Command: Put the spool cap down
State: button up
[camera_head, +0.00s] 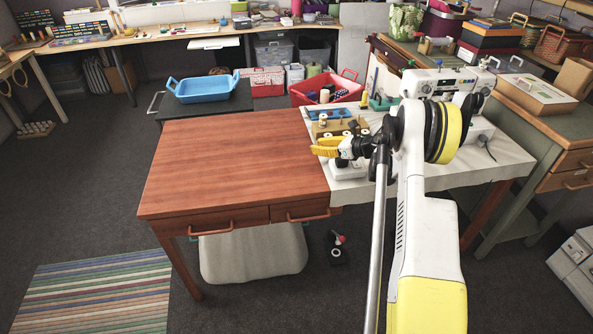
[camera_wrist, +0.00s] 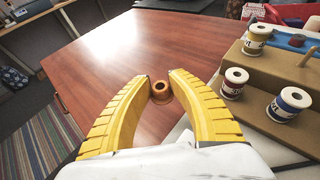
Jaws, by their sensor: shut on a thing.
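My gripper (camera_wrist: 161,90) has yellow ribbed fingers, shut on the spool cap (camera_wrist: 160,86), a small orange-brown ring with a dark hole, held between the fingertips in the wrist view. Bare red-brown tabletop shows behind it; I cannot tell the height of the cap above the wood. In the head view, my gripper (camera_head: 317,146) points left over the right edge of the wooden table (camera_head: 225,160), by the white cloth. The cap cannot be made out there.
Several thread spools (camera_wrist: 234,84) stand on a tan stepped holder (camera_wrist: 262,75) right of my gripper. A white sewing machine (camera_head: 450,82) stands behind my arm. A blue tray (camera_head: 203,92) sits beyond the table. Most of the wooden tabletop is clear.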

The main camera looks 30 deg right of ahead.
jog(key=a+f, duration=0.1)
jog(key=a, duration=0.1)
jog(key=a+f+b, duration=0.1)
jog(key=a, duration=0.1)
jog(key=a+f+b, duration=0.1)
jog(key=a+f, duration=0.1)
jog(key=shift+s+a, duration=0.1)
jog(key=shift+s, duration=0.3)
notch_tip(320, 180, down, 4)
jog(key=shift+b, duration=1.1)
jog(key=shift+r, duration=0.15)
jog(key=o, duration=0.5)
jog(key=shift+c, duration=0.2)
